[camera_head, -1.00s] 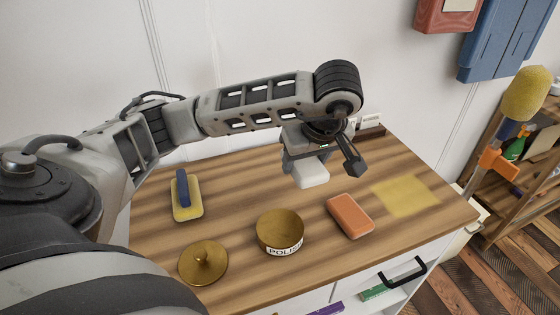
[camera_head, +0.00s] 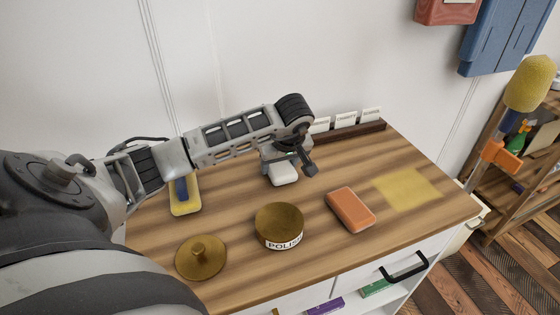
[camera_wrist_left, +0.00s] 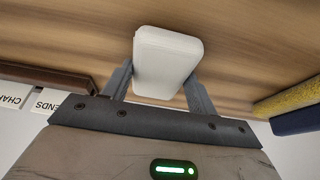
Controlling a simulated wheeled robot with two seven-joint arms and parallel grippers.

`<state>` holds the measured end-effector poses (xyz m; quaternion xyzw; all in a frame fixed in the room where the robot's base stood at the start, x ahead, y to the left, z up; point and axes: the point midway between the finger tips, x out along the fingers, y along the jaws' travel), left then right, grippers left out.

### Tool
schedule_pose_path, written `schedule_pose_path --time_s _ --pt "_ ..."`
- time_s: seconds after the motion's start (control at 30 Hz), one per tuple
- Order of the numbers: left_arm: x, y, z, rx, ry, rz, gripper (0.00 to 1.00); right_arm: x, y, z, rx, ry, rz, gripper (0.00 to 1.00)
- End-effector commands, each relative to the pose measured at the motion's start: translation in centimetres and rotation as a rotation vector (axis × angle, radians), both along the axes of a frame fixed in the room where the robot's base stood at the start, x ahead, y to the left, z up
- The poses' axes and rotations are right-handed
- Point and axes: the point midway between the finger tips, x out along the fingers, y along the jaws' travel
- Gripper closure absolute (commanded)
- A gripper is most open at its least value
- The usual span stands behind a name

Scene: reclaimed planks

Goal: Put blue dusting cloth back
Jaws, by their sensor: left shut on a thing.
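My left gripper (camera_head: 288,161) is shut on a white rounded block (camera_head: 284,175) above the back middle of the wooden top; whether the block touches the wood I cannot tell. In the left wrist view the white block (camera_wrist_left: 167,60) sits between the two fingers. I cannot make out a blue dusting cloth for certain. A blue flat thing (camera_head: 508,38) hangs on the wall at the upper right. A flat yellow cloth (camera_head: 407,188) lies on the right of the top. My right gripper is not in view.
On the wooden top (camera_head: 340,262) are a brass POLISH tin (camera_head: 280,222), a brass lid (camera_head: 201,257), an orange block (camera_head: 350,209) and a yellow pad with blue handle (camera_head: 186,204). A label rack (camera_head: 345,133) lines the back edge. A yellow-headed duster (camera_head: 530,83) stands right.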

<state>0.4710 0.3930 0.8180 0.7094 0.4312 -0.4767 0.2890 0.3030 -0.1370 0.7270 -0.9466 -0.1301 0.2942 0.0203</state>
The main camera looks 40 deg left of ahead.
Motion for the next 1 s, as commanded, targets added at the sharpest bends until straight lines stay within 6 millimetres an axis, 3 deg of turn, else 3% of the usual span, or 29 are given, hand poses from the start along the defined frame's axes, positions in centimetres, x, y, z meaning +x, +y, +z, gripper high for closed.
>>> schedule_pose_path --time_s 0.37,0.4,0.43,0.47,0.77,1.0 --pt "0.0 0.0 -0.5 0.001 0.000 0.000 0.60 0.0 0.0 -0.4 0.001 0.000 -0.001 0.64" --pt "0.0 0.0 -0.4 0.001 -0.001 0.001 0.31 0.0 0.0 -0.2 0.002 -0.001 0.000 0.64" --pt "0.0 0.0 -0.3 0.001 0.000 0.000 0.22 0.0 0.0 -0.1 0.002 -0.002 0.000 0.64" --pt "0.0 0.0 -0.3 0.001 0.000 0.000 0.20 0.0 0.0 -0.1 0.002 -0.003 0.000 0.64" --pt "0.0 0.0 0.0 -0.001 -0.001 0.001 0.20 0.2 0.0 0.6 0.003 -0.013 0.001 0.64" --pt "-0.5 -1.1 3.1 0.003 -0.005 -0.002 0.20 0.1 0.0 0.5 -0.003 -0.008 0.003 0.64"
